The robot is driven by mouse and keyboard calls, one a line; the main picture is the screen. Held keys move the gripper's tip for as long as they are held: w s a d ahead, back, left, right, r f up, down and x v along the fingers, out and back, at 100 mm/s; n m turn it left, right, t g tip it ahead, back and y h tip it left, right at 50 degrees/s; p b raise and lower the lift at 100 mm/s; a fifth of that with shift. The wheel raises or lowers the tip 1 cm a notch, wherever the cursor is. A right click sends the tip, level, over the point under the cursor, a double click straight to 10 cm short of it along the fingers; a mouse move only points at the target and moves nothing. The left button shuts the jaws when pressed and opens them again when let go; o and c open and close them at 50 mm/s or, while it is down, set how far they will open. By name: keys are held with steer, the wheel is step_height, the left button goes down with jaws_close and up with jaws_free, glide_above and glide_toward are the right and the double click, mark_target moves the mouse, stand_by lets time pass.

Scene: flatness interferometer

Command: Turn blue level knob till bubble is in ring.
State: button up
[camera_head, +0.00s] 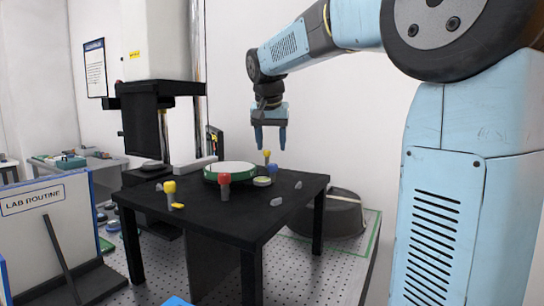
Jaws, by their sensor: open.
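A black table (290,195) carries a round white plate with a green rim (229,170). A small round pale disc (262,182), perhaps the level, lies just right of the plate; its bubble and ring are too small to make out.
A black column stand (147,130) rises behind the table at left, with a light grey bar (193,165) beside the plate. A dark round tub (337,212) stands behind the table at right. A white "LAB ROUTINE" board (48,215) is at far left.

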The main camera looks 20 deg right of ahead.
steer(key=v, duration=0.7)
steer(key=shift+s+f, duration=0.1)
